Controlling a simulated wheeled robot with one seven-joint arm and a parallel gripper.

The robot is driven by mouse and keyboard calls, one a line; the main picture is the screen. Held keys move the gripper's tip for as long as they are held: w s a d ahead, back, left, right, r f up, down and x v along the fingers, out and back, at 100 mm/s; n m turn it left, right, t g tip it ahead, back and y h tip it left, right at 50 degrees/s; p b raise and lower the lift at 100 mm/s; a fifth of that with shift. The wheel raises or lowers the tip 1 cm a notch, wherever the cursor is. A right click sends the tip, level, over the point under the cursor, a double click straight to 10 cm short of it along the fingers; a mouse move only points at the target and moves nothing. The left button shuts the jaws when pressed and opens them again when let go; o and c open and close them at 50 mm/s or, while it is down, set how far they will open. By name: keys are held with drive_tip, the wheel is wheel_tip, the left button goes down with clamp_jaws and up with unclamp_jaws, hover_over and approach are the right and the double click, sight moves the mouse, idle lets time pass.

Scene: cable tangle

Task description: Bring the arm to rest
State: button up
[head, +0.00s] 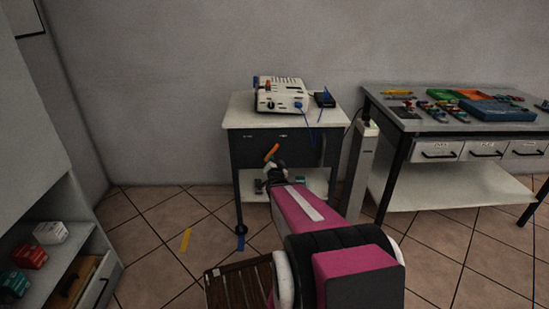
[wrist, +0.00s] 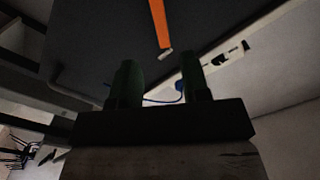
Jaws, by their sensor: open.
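My arm (head: 300,212) reaches forward from the bottom of the head view, pink with a white stripe. My gripper sits at its far end, low in front of the small cabinet. In the wrist view its two dark green fingers (wrist: 160,78) stand apart with nothing held between them. An orange strip with a pale end (wrist: 160,24) shows beyond the fingers, apart from them. An orange piece (head: 271,152) also shows just above the arm's end in the head view.
A white device (head: 281,94) with a blue cable stands on the cabinet (head: 240,125). A workbench (head: 400,120) with coloured trays is at right. A blue plug (head: 241,231) and a yellow strip (head: 186,239) are on the floor. A shelf (head: 85,262) stands at left.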

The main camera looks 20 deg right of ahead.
drive_tip(key=shift+s+a, duration=0.1)
drive_tip(key=shift+s, duration=0.2)
drive_tip(key=s+a+f+n+g+y, duration=0.3)
drive_tip(key=a+f+n+g+y, duration=0.3)
drive_tip(key=a+g, duration=0.25)
drive_tip(key=s+a+f+n+g+h, duration=0.1)
drive_tip(key=s+a+n+g, duration=0.3)
drive_tip(key=s+g, duration=0.5)
drive_tip(key=s+f, duration=0.1)
drive_tip(key=s, duration=0.1)
drive_tip(key=shift+s+a, duration=0.15)
drive_tip(key=shift+s, duration=0.25)
